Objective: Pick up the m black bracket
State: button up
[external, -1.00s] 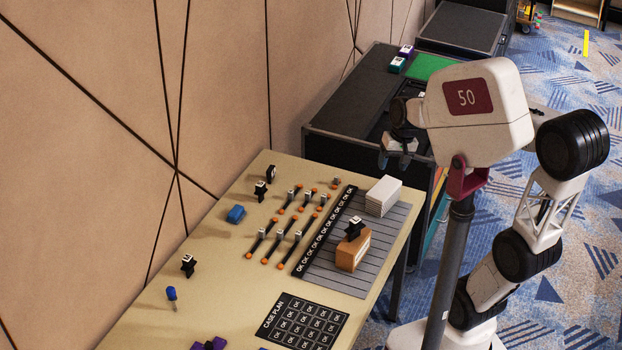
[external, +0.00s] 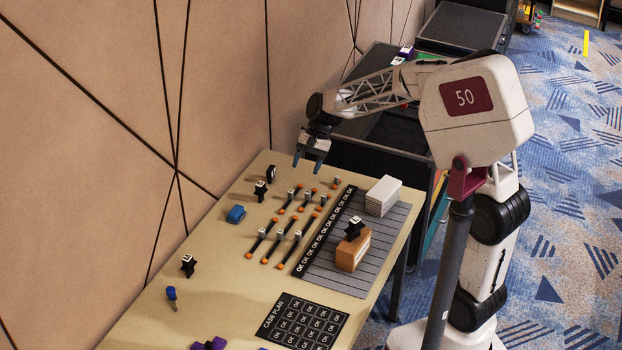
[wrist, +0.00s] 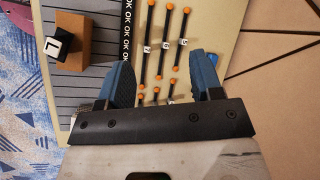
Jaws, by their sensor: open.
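Several small black brackets with white labels stand on the tan table: one bracket (external: 260,190) and another (external: 271,174) near the wall, and one (external: 188,265) further toward the front. Their letters are too small to read, so I cannot tell which is the m one. A further black bracket (external: 354,229) sits on a wooden block (external: 352,252); in the wrist view its label (wrist: 56,46) reads L. My gripper (external: 308,167) is open and empty, pointing down above the table's far end. Its blue fingers (wrist: 162,78) show in the wrist view, apart, with nothing between them.
Orange-ended black rods with labelled pieces (external: 280,244) lie mid-table. A blue object (external: 236,214), a blue-handled tool (external: 172,297), a white stack (external: 384,196) and a case plan sheet (external: 304,322) are also there. The wall borders the table's left side.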

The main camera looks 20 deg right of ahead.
jog(key=w+a+f+m+g+y, duration=0.1)
jog(key=w+a+f, duration=0.3)
jog(key=a, duration=0.5)
jog(key=w+a+f+m+g+y, duration=0.1)
jog(key=a+f+g, duration=0.1)
jog(key=a+f, duration=0.55)
jog(key=m+g+y, duration=0.1)
jog(key=m+g, duration=0.1)
jog(key=m, duration=0.1)
send_near(188, 256)
jog(key=x, duration=0.3)
jog(key=shift+w, duration=0.1)
jog(key=shift+x, duration=1.25)
jog(key=shift+x, duration=2.65)
grip_shut()
